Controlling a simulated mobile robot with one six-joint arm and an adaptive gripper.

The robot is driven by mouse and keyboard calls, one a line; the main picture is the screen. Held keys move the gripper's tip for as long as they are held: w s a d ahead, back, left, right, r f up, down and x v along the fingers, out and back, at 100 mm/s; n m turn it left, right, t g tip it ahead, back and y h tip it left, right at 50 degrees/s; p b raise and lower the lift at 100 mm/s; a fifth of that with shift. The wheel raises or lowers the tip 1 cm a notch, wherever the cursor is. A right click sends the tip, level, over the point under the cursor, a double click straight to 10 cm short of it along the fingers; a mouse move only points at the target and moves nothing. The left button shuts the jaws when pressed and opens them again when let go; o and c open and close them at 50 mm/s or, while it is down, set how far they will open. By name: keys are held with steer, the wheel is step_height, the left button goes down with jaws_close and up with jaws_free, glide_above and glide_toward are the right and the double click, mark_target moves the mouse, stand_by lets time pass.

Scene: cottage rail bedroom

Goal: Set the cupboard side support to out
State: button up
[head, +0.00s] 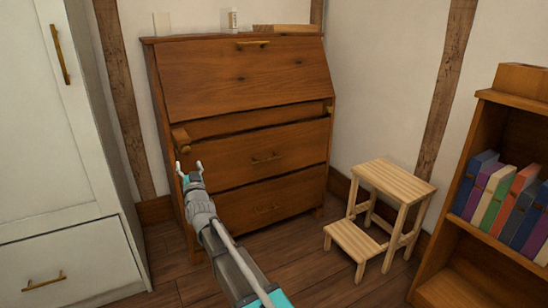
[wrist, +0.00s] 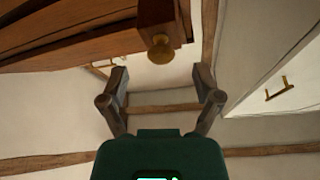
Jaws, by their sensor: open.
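The wooden bureau desk (head: 240,80) stands against the wall, its sloping front closed. Its left side support (head: 180,136), on the side of the white cupboard, is a small wooden block with a brass knob (head: 185,149). It sticks out somewhat from the bureau's front. In the wrist view the support (wrist: 157,14) and its knob (wrist: 160,48) are at the top middle. My gripper (head: 189,166) is open and empty, just below and in front of the knob in the head view. In the wrist view its fingers (wrist: 161,92) are apart, with the knob beyond them, seemingly not touched.
The white cupboard (head: 45,130) stands close on the left. The bureau's right support knob (head: 329,109) looks nearly flush. A wooden step stool (head: 395,180) and a bookcase (head: 490,95) with several books are on the right. Bare floor (head: 310,270) lies before the bureau.

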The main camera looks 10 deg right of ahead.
steer(key=s+d+r+g+h+p, duration=0.1)
steer(key=s+d+r+g+p, duration=0.4)
steer(key=s+p, duration=0.4)
steer(key=s+d+r+g+h+p, duration=0.1)
steer(key=s+d+r+g+p, duration=0.4)
steer(key=p, duration=1.3)
steer(key=s+d+r+n+g+h+p, duration=0.1)
steer(key=s+d+r+g+p, duration=0.5)
steer(key=s+d+g+p, duration=0.3)
steer(key=s+d+p, duration=0.4)
steer(key=p, duration=0.1)
steer(key=shift+s+g+h+p, duration=0.3)
steer(key=shift+s+h+p, duration=0.05)
steer(key=shift+h, duration=0.05)
stand_by(1.5)
stand_by(0.5)
